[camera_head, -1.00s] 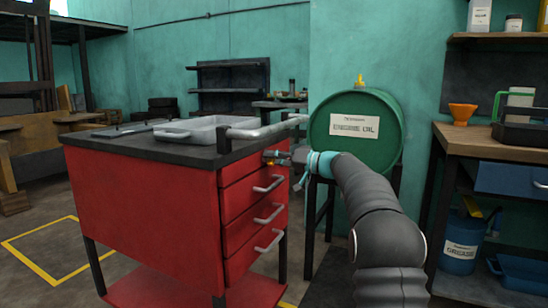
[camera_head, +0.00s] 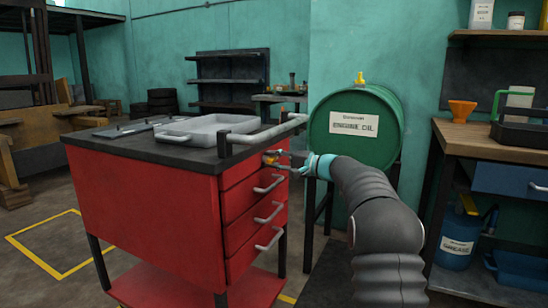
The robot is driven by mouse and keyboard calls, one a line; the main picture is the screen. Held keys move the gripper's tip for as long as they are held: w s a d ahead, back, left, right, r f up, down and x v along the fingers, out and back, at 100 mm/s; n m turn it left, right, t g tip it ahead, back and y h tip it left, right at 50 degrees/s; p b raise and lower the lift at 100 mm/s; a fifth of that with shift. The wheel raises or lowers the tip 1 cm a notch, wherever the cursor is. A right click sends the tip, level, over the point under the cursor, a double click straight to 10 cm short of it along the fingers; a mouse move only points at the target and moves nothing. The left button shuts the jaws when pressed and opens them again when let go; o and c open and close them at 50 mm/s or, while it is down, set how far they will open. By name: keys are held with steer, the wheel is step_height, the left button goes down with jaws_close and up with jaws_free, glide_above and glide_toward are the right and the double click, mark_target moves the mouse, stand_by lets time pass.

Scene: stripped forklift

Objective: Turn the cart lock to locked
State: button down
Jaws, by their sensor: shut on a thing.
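The red tool cart (camera_head: 145,215) with a dark top stands left of centre, its drawer side facing right. The cart lock (camera_head: 271,157), a small yellowish piece, sits at the upper edge of the drawer side, under the grey push handle (camera_head: 268,131). My gripper (camera_head: 280,162) reaches in from the right and is shut on the lock. Its fingers are small in view and partly cover the lock. Which way the lock is turned cannot be made out.
A green engine oil drum (camera_head: 350,160) on a stand is just behind my wrist. A workbench (camera_head: 475,137) stands at the right. A grey tray (camera_head: 205,129) lies on the cart top. Drawer handles (camera_head: 270,184) stick out below the lock. Floor left of the cart is open.

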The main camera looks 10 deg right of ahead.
steer(key=shift+f+m, duration=0.1)
steer(key=shift+m, duration=0.2)
steer(key=c, duration=1.2)
jaws_free()
steer(key=shift+a, duration=0.1)
steer(key=shift+o, duration=0.2)
steer(key=v, duration=1.2)
